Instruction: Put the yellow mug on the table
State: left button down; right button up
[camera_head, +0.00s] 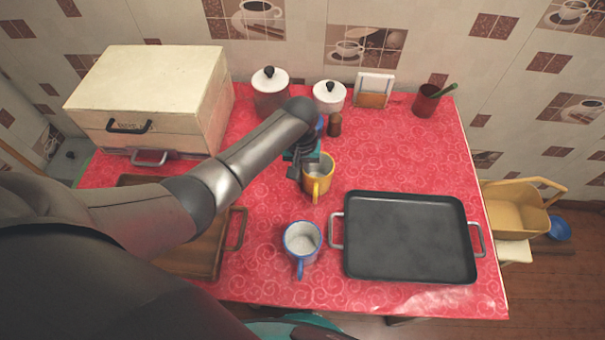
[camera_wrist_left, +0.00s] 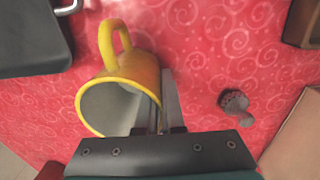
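The yellow mug (camera_head: 324,178) stands upright near the middle of the red counter, its handle toward the front. My left gripper (camera_head: 301,164) is at the mug's left side. In the left wrist view the yellow mug (camera_wrist_left: 140,68) has its mouth toward the camera. The fingers of my left gripper (camera_wrist_left: 161,112) are close together on either side of its wall at the rim, one inside the mouth and one outside. I cannot tell whether the mug's base touches the counter. My right gripper is not in view.
A blue-rimmed mug (camera_head: 299,262) stands in front, left of a black tray (camera_head: 410,235). A wooden tray (camera_head: 203,258) lies under my arm beside a bread box (camera_head: 150,85). White-lidded pots (camera_head: 270,95), a small brown shaker (camera_head: 334,124) and a red cup (camera_head: 425,102) stand behind.

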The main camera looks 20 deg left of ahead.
pick_arm(q)
jog(key=c, duration=1.5)
grip_release()
jog(key=shift+f, duration=0.1)
jog(key=o, duration=0.5)
jog(key=shift+c, duration=0.2)
notch_tip(320, 180, up, 12)
jog(key=p, duration=0.4)
jog(key=shift+a+r, duration=0.1)
jog(key=shift+r, duration=0.1)
